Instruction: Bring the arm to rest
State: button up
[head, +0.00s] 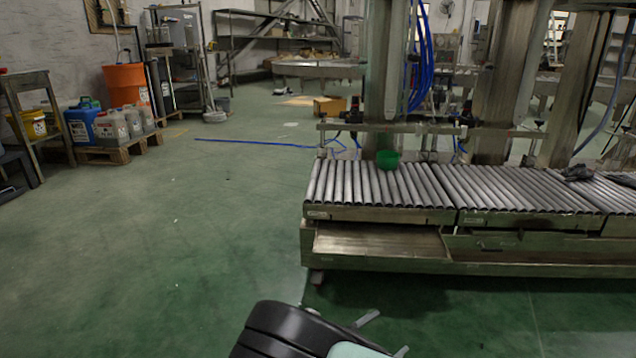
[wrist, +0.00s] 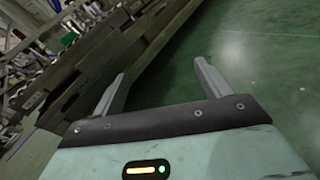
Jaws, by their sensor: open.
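My gripper (head: 384,334) shows at the bottom of the head view, low over the green floor and in front of the roller conveyor. In the wrist view my gripper (wrist: 158,88) has its two grey fingers spread wide apart with nothing between them. It is open and empty. My dark arm link shows beside it at the bottom edge of the head view; the rest of the arm is out of view.
At the left are an orange drum (head: 126,86), a blue canister (head: 80,125) and a pallet (head: 110,154). The green floor (head: 180,240) at left is clear.

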jog(key=s+r+m+g+y+p, duration=0.3)
jog(key=s+r+m+y+p, duration=0.15)
jog(key=s+r, duration=0.65)
jog(key=s+r+m+g+y+p, duration=0.35)
jog(key=s+r+m+y, duration=0.2)
jog(key=r, duration=0.85)
jog(key=s+r+m+g+y+p, duration=0.35)
jog(key=s+r, duration=0.55)
jog(key=r, duration=0.4)
notch_tip(320, 180, up, 38)
jog(key=p, duration=3.7)
jog(key=shift+f+m+p, duration=0.25)
jog(key=shift+m+p, duration=0.1)
jog(key=shift+m, duration=0.1)
jog(key=shift+s+y, duration=0.1)
jog(key=shift+y, duration=0.15)
jog(key=shift+c, duration=0.3)
